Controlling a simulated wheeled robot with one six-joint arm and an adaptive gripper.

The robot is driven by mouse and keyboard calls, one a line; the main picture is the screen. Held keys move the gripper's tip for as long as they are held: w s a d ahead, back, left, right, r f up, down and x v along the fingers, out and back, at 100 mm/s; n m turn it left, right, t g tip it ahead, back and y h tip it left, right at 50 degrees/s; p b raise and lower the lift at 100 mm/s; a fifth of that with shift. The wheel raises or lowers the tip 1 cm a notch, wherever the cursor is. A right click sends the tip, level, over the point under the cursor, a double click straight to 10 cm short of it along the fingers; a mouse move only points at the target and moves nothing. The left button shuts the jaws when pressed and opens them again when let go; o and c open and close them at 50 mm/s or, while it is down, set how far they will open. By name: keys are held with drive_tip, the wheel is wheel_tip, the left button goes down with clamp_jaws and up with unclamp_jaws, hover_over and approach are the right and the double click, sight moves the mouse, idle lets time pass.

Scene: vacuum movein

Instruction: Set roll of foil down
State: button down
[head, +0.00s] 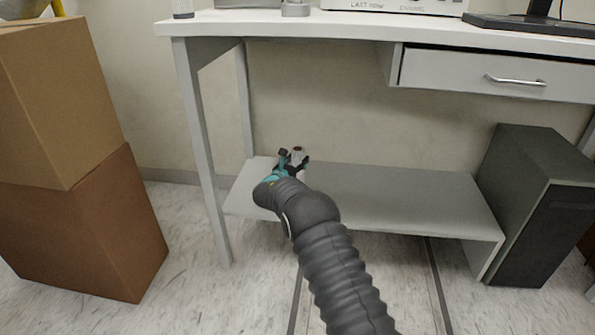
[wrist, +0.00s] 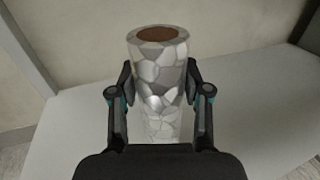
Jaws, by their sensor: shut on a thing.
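The roll of foil (wrist: 160,80) is a silvery, crinkle-patterned cylinder with a brown core at its top end. In the wrist view it is between the two fingers of my gripper (wrist: 160,88), which is shut on it. In the head view my gripper (head: 293,158) is over the left part of the low grey shelf (head: 400,195) under the desk. Only a small part of the roll (head: 298,153) shows there, mostly hidden by my gripper. The shelf also shows in the wrist view (wrist: 255,120) below the roll. I cannot tell whether the roll touches it.
The white desk top (head: 330,24) and a drawer (head: 500,75) are above the shelf. A desk leg (head: 200,150) stands to the left. A dark cabinet (head: 530,200) is at the shelf's right end. Stacked cardboard boxes (head: 75,220) stand at far left. The shelf's middle and right are clear.

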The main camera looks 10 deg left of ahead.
drive_tip(key=shift+w+a+f, duration=0.15)
drive_tip(key=shift+a+f, duration=0.05)
drive_tip(key=shift+a, duration=0.1)
drive_tip(key=shift+f, duration=1.9)
drive_tip(key=shift+f+b, duration=0.2)
drive_tip(key=shift+b, duration=0.15)
drive_tip(key=c, duration=0.5)
unclamp_jaws()
drive_tip(key=shift+r, duration=0.1)
